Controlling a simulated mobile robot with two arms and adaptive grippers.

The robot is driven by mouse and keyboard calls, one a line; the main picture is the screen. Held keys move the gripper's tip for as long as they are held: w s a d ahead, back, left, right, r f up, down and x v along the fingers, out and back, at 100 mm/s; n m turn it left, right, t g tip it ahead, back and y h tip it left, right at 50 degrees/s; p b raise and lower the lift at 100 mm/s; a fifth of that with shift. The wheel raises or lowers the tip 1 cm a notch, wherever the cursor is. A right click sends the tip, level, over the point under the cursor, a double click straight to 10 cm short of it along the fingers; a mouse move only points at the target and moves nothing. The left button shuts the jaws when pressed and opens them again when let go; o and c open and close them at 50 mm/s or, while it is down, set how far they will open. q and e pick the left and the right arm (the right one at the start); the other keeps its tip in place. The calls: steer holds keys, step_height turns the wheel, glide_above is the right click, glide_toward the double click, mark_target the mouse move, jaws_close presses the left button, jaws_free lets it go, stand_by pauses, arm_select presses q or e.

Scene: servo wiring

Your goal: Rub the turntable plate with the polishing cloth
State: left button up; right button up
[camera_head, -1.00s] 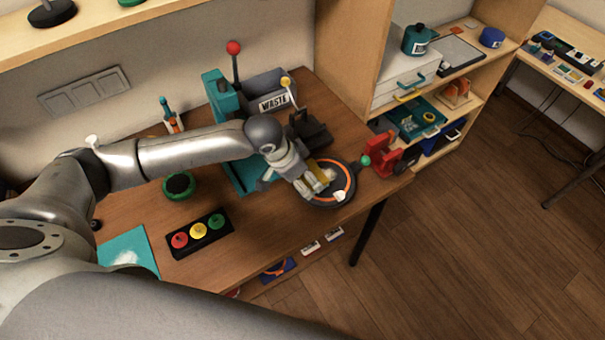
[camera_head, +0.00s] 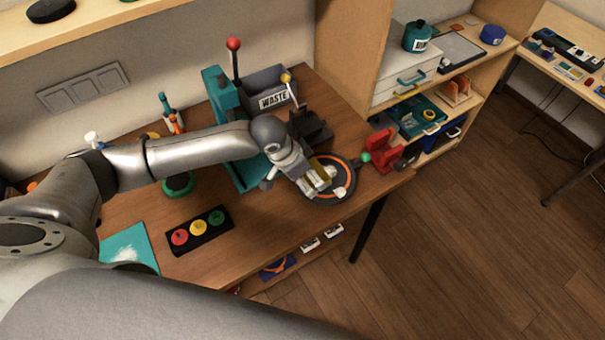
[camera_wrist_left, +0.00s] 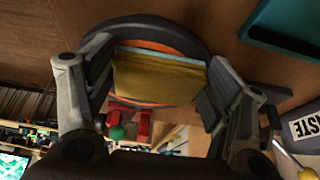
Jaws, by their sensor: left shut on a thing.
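The turntable plate (camera_head: 347,183) is a dark round disc with an orange ring, near the right front edge of the wooden table. White patches show on it. My left gripper (camera_head: 316,182) is over the plate's left part and is shut on the yellow polishing cloth (camera_head: 319,164). In the left wrist view the cloth (camera_wrist_left: 158,82) spans between the fingers of the gripper (camera_wrist_left: 160,90), with the plate's dark rim (camera_wrist_left: 150,27) and orange ring behind it. Whether the cloth touches the plate is hard to tell. My right gripper is not in view.
A grey waste bin (camera_head: 278,88) and a teal machine with a red-knobbed lever (camera_head: 234,45) stand behind. A red stand (camera_head: 383,150) is close right of the plate. A button box (camera_head: 200,231) and a teal mat (camera_head: 128,249) lie left, with bare table between.

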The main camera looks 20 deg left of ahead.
mark_target(320, 169)
arm_select(q)
steer(key=shift+w+d+r, duration=0.1)
steer(key=shift+w+d, duration=0.95)
steer(key=shift+w, duration=0.25)
steer(key=shift+w+d, duration=1.05)
steer(key=shift+w, duration=0.3)
steer(key=shift+p, duration=0.7)
steer(key=shift+s+a+p, duration=0.8)
steer(key=shift+s+p, duration=0.2)
steer(key=shift+p, duration=0.1)
steer(key=shift+s+a+f+p, duration=0.2)
steer(key=shift+s+a+p, duration=0.3)
steer(key=shift+s, duration=0.15)
steer(key=shift+s+a+p, duration=0.35)
steer(key=shift+s+p, duration=0.15)
steer(key=shift+p, duration=0.2)
steer(key=shift+s+a+p, duration=0.65)
steer(key=shift+s+p, duration=0.05)
steer(key=shift+s, duration=0.2)
steer(key=shift+s+a, duration=0.1)
